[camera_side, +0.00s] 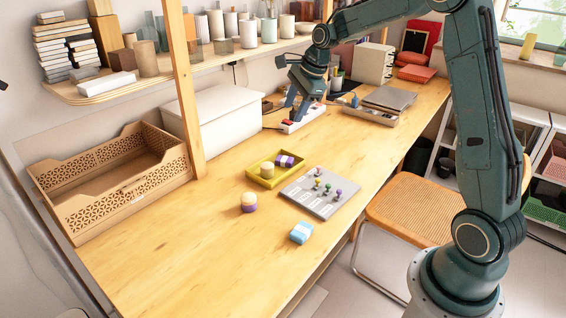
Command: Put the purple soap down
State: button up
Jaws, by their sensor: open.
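A purple soap with a pale band (285,160) lies in the yellow tray (263,182) on the wooden desk. A tan cylinder (267,171) stands beside it in the same tray. My gripper (294,121) is open, well behind the tray and to the right of the soap, pointing down over a white strip-like object (310,119) near the back of the desk. I see nothing held in it, though its fingertips are small in this view and I cannot tell whether they touch the strip.
A grey board with colored pegs (318,205) lies right of the tray. A light-blue soap (301,232) and a purple-and-cream round item (249,203) lie in front. A wooden crate (110,205), a white box (215,125) and a post (183,90) stand left.

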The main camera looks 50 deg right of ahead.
jog(key=s+a+r+n, duration=0.4)
jog(key=s+a+n, duration=0.2)
jog(key=s, duration=0.1)
jog(key=s+a+r+n, duration=0.5)
jog(key=s+a, duration=0.1)
jog(key=s, duration=0.1)
jog(key=s+a+f+n, duration=0.1)
jog(key=s+a+n, duration=0.1)
jog(key=s+n, duration=0.4)
jog(key=s+a+f+n+t, duration=0.1)
jog(key=s+a+n, duration=0.1)
jog(key=s+n, duration=0.4)
jog(key=s, duration=0.5)
jog(key=shift+s+a+f+h, duration=0.2)
jog(key=shift+s+f+h, duration=0.1)
jog(key=shift+s+h, duration=0.1)
